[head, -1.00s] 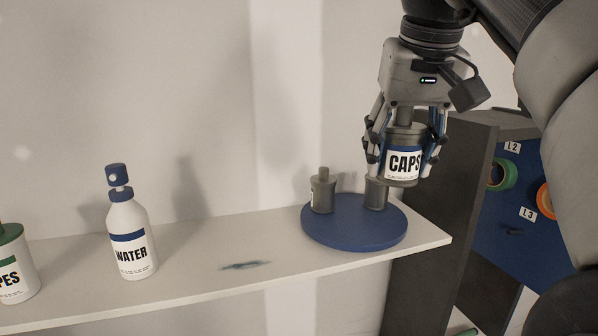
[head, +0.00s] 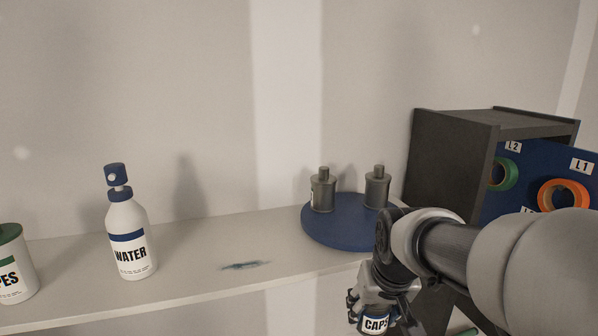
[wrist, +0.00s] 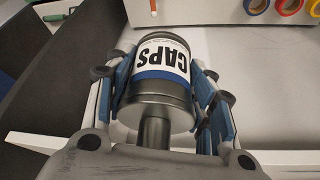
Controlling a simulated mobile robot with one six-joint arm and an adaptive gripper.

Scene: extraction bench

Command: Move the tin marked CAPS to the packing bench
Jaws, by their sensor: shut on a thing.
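The tin marked CAPS (head: 374,324) is grey with a white and blue label. My gripper (head: 372,308) is shut on it, low in the head view, in front of and below the shelf edge. In the wrist view the CAPS tin (wrist: 160,75) sits between both blue-padded fingers of my gripper (wrist: 165,90), its label upside down in the picture. The lower part of the tin is cut off by the frame in the head view. The packing bench cannot be made out for certain.
A white shelf (head: 200,285) holds a blue round turntable (head: 345,232) with two grey bottles (head: 323,190), a WATER spray bottle (head: 128,240) and a green-lidded tin (head: 14,270). A dark cabinet (head: 450,160) and a blue board with tape rolls (head: 563,197) stand at right.

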